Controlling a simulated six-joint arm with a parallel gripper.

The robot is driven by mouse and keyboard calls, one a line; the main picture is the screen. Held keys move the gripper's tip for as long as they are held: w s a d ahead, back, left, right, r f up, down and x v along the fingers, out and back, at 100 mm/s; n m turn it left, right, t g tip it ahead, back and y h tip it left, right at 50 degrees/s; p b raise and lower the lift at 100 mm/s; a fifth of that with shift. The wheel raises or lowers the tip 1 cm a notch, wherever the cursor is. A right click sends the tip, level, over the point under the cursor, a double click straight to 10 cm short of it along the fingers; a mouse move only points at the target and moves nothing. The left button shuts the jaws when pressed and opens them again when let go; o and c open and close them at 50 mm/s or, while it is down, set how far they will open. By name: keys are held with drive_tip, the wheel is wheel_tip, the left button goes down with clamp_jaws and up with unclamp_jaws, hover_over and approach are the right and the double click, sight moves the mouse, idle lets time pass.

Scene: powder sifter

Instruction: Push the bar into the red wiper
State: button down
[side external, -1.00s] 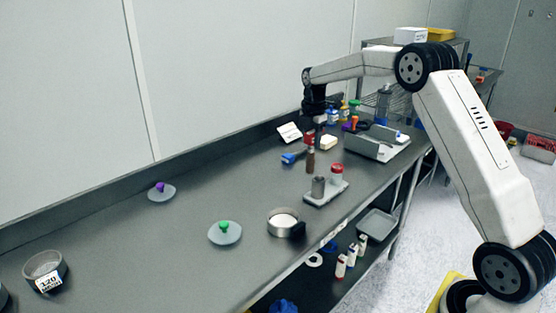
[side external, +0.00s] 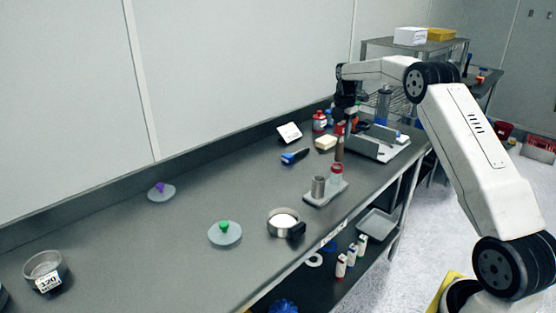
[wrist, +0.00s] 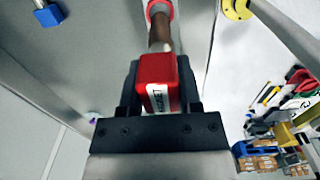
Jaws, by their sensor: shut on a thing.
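My gripper (side external: 340,121) points down over the bench and is shut on a red labelled block (wrist: 158,82). A brown rod (side external: 339,149) extends down from the red block, and the rod (wrist: 159,32) also shows in the wrist view. I cannot tell which piece is the wiper.
A grey metal cylinder (side external: 318,187) stands beside the jar. A blue-handled tool (side external: 294,158) and a pale block (side external: 325,143) lie behind. A bowl of white powder (side external: 283,221) and a green-knobbed disc (side external: 224,233) are at left. A metal tray (side external: 375,145) is at right.

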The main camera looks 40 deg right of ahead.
sight(342, 123)
drive_tip(key=shift+f, duration=1.5)
drive_tip(key=shift+f, duration=0.15)
drive_tip(key=shift+f, duration=2.35)
drive_tip(key=shift+f, duration=0.15)
drive_tip(key=shift+c, duration=1.4)
unclamp_jaws()
wheel_tip(342, 123, up, 12)
drive_tip(key=shift+r, duration=0.15)
